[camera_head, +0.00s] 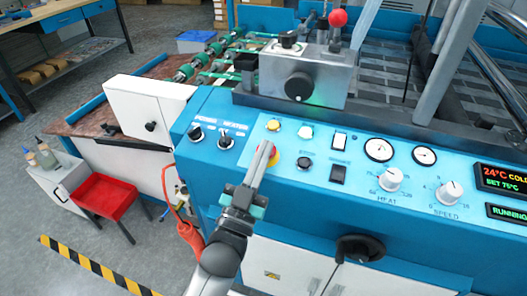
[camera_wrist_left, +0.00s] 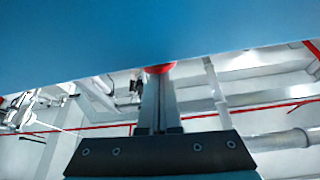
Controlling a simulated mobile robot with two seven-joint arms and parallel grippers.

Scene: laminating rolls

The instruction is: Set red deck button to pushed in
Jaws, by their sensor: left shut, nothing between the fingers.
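In the left wrist view, a red sliver of the button (camera_wrist_left: 160,68) shows right at the tips of the closed fingers (camera_wrist_left: 158,80). The tips look to be at or touching the button; whether it is pressed in cannot be told. My right gripper is in neither view.
A yellow button (camera_head: 274,125), a white button (camera_head: 306,132), a black button (camera_head: 304,163) and rocker switches stand close by. Dials, gauges and a display (camera_head: 504,178) lie to the right. A metal block with a black knob (camera_head: 298,86) rises behind the deck.

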